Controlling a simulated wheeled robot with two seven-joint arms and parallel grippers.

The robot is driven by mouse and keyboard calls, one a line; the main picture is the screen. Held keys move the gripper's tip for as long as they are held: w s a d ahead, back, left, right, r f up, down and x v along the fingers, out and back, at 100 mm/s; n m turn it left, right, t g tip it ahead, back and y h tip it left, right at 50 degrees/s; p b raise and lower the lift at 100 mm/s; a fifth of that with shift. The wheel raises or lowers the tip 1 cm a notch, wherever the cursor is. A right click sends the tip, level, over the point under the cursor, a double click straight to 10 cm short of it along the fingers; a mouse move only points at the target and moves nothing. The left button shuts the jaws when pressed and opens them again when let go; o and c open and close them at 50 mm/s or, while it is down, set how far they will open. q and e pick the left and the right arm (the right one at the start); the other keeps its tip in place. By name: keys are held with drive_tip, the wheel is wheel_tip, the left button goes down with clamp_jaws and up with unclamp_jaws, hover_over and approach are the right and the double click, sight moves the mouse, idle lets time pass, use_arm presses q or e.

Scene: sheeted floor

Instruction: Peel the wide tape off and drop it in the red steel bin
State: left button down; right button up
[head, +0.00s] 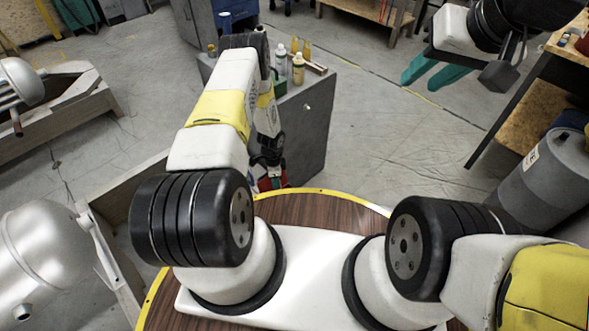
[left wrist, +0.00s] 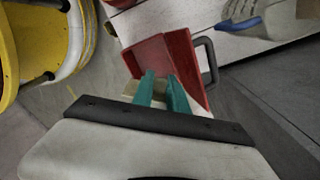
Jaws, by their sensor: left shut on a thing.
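A red open container, which looks like the red steel bin (left wrist: 184,52), shows in the left wrist view with a dark handle on its right side. A red part of it (head: 265,184) seems to show low in the head view, mostly hidden by my left arm.
A grey cabinet (head: 306,125) with bottles (head: 298,68) on top stands beyond my left arm. A silver tank (head: 45,260) is at the left and a grey drum (head: 548,175) at the right. A blue-grey object (left wrist: 244,20) lies near the bin. Floor right of the cabinet is clear.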

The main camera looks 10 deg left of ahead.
use_arm(q)
drive_tip(key=shift+f, duration=2.9)
drive_tip(key=c, duration=1.2)
unclamp_jaws()
drive_tip(key=shift+c, duration=0.2)
wheel_tip(320, 180, up, 8)
drive_tip(key=shift+f, duration=0.1)
